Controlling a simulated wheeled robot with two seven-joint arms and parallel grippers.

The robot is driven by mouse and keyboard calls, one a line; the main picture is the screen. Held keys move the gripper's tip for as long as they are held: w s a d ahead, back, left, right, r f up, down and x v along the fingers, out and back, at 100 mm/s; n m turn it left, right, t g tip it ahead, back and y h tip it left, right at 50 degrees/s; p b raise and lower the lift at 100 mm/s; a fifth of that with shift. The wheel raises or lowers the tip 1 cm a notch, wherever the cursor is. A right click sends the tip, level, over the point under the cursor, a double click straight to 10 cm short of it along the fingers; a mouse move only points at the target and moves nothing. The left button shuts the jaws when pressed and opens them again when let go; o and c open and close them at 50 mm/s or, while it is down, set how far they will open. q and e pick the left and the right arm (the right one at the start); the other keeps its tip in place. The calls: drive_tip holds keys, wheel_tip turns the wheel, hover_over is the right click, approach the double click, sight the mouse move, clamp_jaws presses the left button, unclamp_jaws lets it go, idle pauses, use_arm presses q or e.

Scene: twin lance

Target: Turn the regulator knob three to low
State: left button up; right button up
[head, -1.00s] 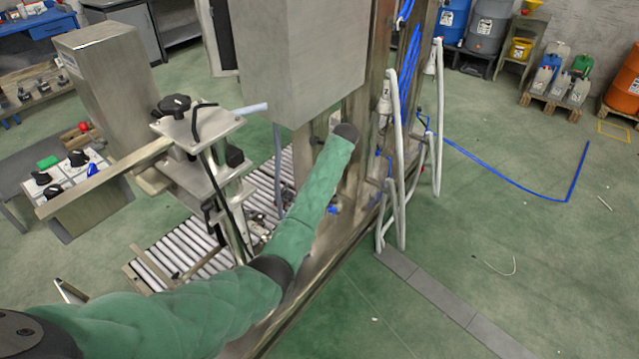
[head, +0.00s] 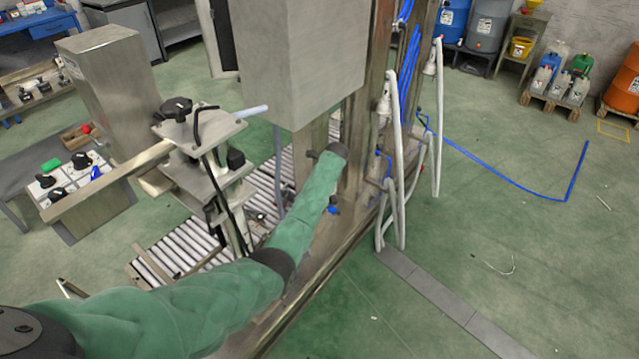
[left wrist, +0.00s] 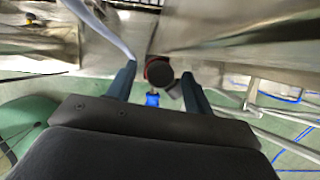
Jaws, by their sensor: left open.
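In the left wrist view, a dark round knob (left wrist: 159,72) with a reddish part behind it faces the camera. No number or setting mark is readable on it, so I cannot tell whether it is regulator knob three. A small blue part (left wrist: 152,99) shows just below it. My left gripper (left wrist: 158,70) is open, with one finger on each side of the knob in the picture; I cannot tell whether they touch it. In the head view my green left arm reaches to the steel frame (head: 362,100), and its gripper and the knob are hidden there. My right gripper is out of view.
A large steel cabinet (head: 300,60) hangs above the arm's end. A roller conveyor (head: 190,243) runs beneath the arm. A clamp bracket with a black knob (head: 176,107) stands to the left. White hoses (head: 391,150) hang right of the frame. The green floor at right is mostly clear.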

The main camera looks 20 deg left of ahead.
use_arm(q)
drive_tip(key=shift+f, duration=0.15)
drive_tip(key=shift+c, duration=0.4)
drive_tip(key=c, duration=0.9)
